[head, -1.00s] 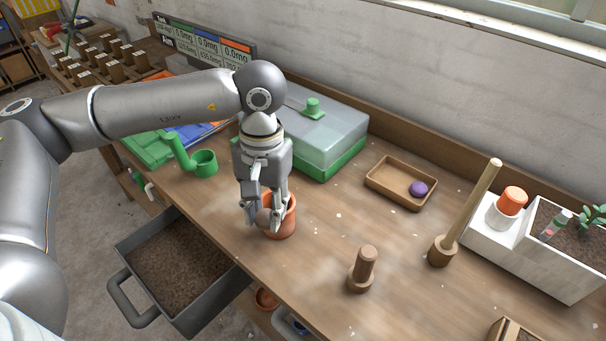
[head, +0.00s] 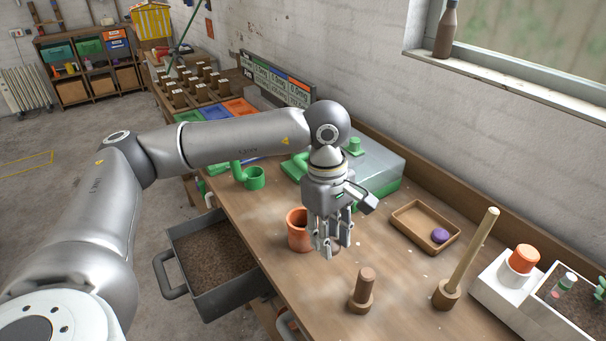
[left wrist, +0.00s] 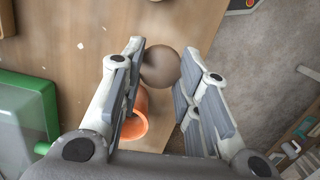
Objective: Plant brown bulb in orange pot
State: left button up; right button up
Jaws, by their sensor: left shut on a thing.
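The orange pot (head: 297,232) stands upright on the wooden bench in the head view, just left of my left gripper (head: 330,248). The left gripper points down and is shut on the brown bulb (left wrist: 160,68), a round ball between its fingertips in the left wrist view. In the head view the fingers mostly hide the bulb. In the left wrist view the orange pot (left wrist: 137,122) shows partly behind a finger, and the bulb is beside its opening, not inside it. My right gripper is not in view.
A wooden tray (head: 410,213) holds a purple bulb (head: 440,236). A wooden dibber (head: 362,290), a tall stick in a base (head: 470,262) and a white planter (head: 500,294) stand to the right. A green watering can (head: 253,178) and a clear-lidded box (head: 385,165) are behind. A soil drawer (head: 215,252) is open.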

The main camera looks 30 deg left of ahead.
pick_arm(q)
jog(key=n, duration=0.3)
jog(key=w+a+r+n, duration=0.1)
jog(key=n, duration=0.1)
jog(key=shift+w+t+p, duration=0.1)
jog(key=shift+t+p, duration=0.2)
jog(key=shift+p, duration=0.1)
jog(key=w+a+r+n+y+p, duration=0.1)
jog(key=a+n, duration=0.3)
jog(key=n, duration=1)
jog(key=w+a+r+n+y+p, duration=0.1)
jog(key=w+a+r+n+p, duration=0.1)
jog(key=n, duration=1.2)
jog(key=shift+w+a+r+n+y+p, duration=0.15)
jog(key=shift+w+a+n+y+p, duration=0.15)
jog(key=shift+w+a+p, duration=0.65)
jog(key=n, duration=0.1)
jog(key=a+n, duration=0.1)
jog(key=n, duration=0.3)
jog(key=shift+w+a+r, duration=0.15)
jog(key=shift+w+a, duration=0.1)
jog(key=shift+w, duration=0.1)
jog(key=shift+n, duration=0.4)
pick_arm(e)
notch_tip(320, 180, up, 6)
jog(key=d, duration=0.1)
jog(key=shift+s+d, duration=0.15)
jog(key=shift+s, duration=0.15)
